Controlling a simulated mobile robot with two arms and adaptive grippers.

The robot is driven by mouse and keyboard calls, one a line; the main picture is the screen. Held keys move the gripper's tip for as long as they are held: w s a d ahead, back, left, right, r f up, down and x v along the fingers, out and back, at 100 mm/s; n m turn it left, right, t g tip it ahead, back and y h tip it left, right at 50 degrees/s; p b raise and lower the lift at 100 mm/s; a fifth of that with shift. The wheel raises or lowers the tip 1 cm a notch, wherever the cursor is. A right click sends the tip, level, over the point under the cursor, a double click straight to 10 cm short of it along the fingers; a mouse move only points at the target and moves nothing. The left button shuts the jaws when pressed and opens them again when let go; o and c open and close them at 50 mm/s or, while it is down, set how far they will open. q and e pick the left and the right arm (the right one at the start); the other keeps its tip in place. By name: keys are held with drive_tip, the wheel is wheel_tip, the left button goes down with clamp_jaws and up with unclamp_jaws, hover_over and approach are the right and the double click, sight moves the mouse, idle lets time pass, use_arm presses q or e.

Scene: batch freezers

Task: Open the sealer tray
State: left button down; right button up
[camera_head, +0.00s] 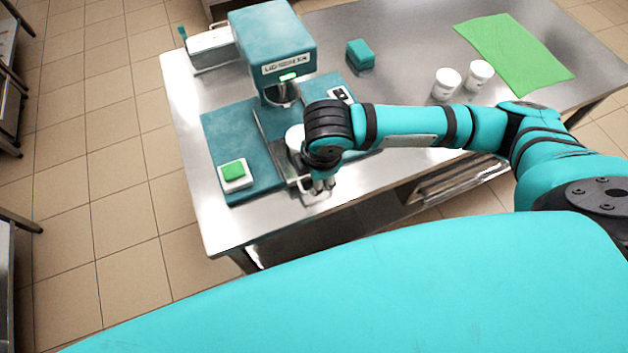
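The lid sealer (273,38) is a teal machine with a lettered front and a lit green display, standing on a teal base. Its metal sealer tray (291,173) lies in a channel of the base, toward the table's near edge. A white cup (294,137) sits at the tray, in front of the sealing head, partly hidden by my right wrist. A metal handle (314,198) shows at the tray's front. My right gripper (323,187) points down at this handle; its fingers look close together, but I cannot tell whether they grip it. My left gripper is not in view.
A green button box (234,174) sits on the base's left front. A teal block (360,54), two white cups (447,83) (479,75) and a green cloth (515,52) lie on the steel table (405,45). The floor left of the table is clear.

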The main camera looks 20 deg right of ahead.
drive_tip(key=shift+s+r, duration=0.2)
drive_tip(key=shift+r, duration=0.85)
drive_tip(key=shift+s+r, duration=0.15)
drive_tip(key=shift+r, duration=0.85)
drive_tip(key=s+a+m+t+y, duration=0.1)
drive_tip(key=s+a+m+y, duration=0.25)
drive_tip(key=a, duration=0.45)
drive_tip(key=s+d+f+m+h, duration=0.2)
drive_tip(key=s+d+f+m, duration=0.2)
drive_tip(key=d+m, duration=0.35)
drive_tip(key=s+d+f+m+h, duration=0.2)
drive_tip(key=s+d+f+m, duration=0.2)
drive_tip(key=d+m, duration=0.3)
wheel_tip(320, 180, down, 28)
drive_tip(key=s+n, duration=0.2)
drive_tip(key=s+d+f+g, duration=0.1)
drive_tip(key=s+f, duration=0.6)
drive_tip(key=s, duration=0.1)
drive_tip(key=s+d+f+g, duration=0.1)
drive_tip(key=s+d+f, duration=0.1)
drive_tip(key=s+f, duration=0.5)
drive_tip(key=shift+s+d+f, duration=0.25)
drive_tip(key=shift+s+f, duration=0.1)
drive_tip(key=shift+s, duration=0.1)
